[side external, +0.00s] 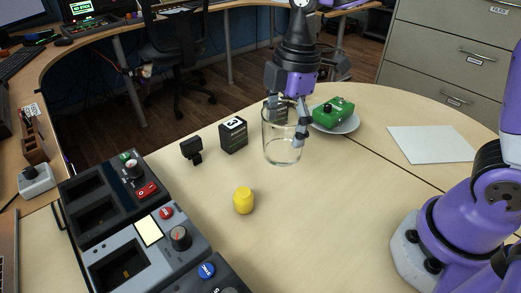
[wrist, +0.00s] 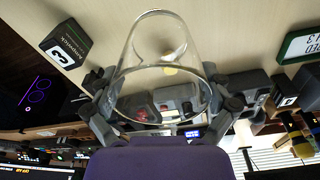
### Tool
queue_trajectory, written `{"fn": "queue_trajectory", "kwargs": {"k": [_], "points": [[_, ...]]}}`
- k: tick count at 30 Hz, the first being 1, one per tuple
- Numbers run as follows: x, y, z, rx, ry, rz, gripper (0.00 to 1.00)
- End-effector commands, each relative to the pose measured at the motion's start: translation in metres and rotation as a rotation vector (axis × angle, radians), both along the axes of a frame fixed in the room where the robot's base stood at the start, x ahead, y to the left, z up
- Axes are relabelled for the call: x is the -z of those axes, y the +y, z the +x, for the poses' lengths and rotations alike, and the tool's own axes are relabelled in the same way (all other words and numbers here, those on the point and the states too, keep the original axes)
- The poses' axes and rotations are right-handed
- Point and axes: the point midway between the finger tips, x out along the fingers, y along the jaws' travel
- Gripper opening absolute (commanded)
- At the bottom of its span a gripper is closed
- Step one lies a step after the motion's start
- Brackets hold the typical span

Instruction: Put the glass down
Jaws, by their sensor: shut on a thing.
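A clear glass (side external: 282,150) is upright at the back of the wooden table in the side external view. My gripper (side external: 286,112) is above it and shut on its upper wall, with a finger down along the right side. In the wrist view the glass (wrist: 160,70) fills the middle, and my gripper's (wrist: 165,105) fingers press it from both sides. I cannot tell whether the base of the glass touches the table.
A black box marked 3 (side external: 233,135) and a small black device (side external: 192,150) stand left of the glass. A green device (side external: 333,111) lies on a white plate (side external: 349,126) close on its right. A white sheet (side external: 432,144) lies right.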

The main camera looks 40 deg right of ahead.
Motion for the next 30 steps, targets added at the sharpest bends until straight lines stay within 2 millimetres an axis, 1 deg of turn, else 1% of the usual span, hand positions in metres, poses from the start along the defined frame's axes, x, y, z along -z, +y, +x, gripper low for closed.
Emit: {"fn": "queue_trajectory", "kwargs": {"k": [1, 6, 10, 14, 18, 21, 24, 30], "points": [[0.009, -0.013, 0.007, 0.010, 0.005, -0.001, 0.37], [0.034, -0.047, 0.029, 0.003, 0.003, 0.000, 0.37], [0.045, -0.063, 0.040, -0.002, 0.001, 0.000, 0.37], [0.051, -0.068, 0.044, -0.004, 0.001, 0.000, 0.37], [0.073, -0.068, 0.043, -0.005, 0.004, 0.000, 0.37], [0.086, -0.068, 0.043, -0.005, 0.001, 0.000, 0.37], [0.089, -0.068, 0.043, -0.006, -0.001, 0.000, 0.37], [0.089, -0.068, 0.044, -0.006, -0.001, 0.000, 0.37]]}}
